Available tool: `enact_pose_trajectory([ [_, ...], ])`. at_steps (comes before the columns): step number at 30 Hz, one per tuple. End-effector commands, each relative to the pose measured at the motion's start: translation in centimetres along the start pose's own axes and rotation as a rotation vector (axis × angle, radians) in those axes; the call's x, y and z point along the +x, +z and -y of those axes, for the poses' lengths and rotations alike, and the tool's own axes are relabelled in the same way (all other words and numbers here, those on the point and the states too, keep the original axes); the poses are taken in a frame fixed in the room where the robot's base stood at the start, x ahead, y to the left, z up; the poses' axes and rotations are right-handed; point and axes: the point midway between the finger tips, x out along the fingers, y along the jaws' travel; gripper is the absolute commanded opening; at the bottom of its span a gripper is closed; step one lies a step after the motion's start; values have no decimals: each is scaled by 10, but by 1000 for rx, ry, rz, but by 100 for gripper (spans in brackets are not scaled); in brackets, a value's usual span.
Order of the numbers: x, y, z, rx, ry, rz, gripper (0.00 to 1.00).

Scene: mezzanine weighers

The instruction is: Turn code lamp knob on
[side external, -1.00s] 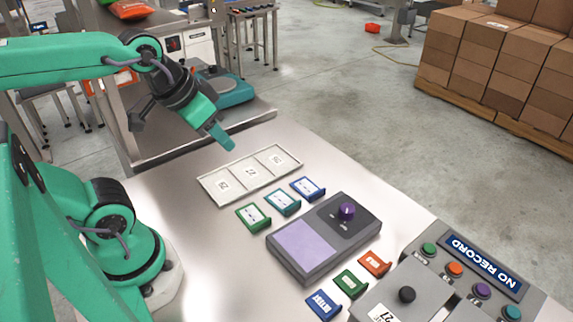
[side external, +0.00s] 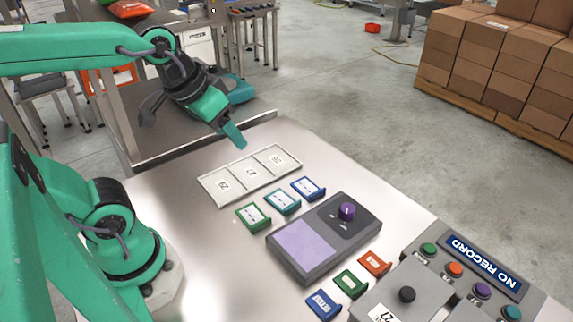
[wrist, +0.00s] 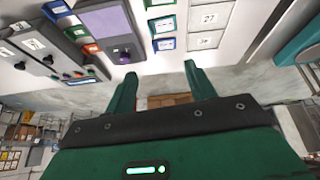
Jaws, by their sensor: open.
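The code lamp box is a grey unit with a lilac panel (side external: 304,250) in the middle of the steel table. Its purple knob (side external: 347,210) stands on the dark section at the far right end. In the wrist view the knob (wrist: 123,57) shows near the top, left of the fingers. My gripper (side external: 236,143) is above the far edge of the table, beyond the white three-slot tray (side external: 205,189) and well apart from the knob. In the wrist view my gripper (wrist: 160,85) has its two green fingers spread, with nothing between them.
Green, teal and blue tags (side external: 283,202) lie between the tray and the box. Orange, green and blue tags (side external: 349,283) lie on its near side. A grey console with coloured buttons (side external: 455,267) and a "NO RECORD" sign stands at the lower right.

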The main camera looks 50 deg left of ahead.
Motion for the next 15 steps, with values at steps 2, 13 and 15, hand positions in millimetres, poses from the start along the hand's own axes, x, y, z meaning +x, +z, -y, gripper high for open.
enact_pose_trajectory([
  [2,4,-9,-5,-42,4,23,55],
  [13,33,-57,-34,-320,-8,143,55],
  [15,41,-65,-40,-373,-16,165,55],
])
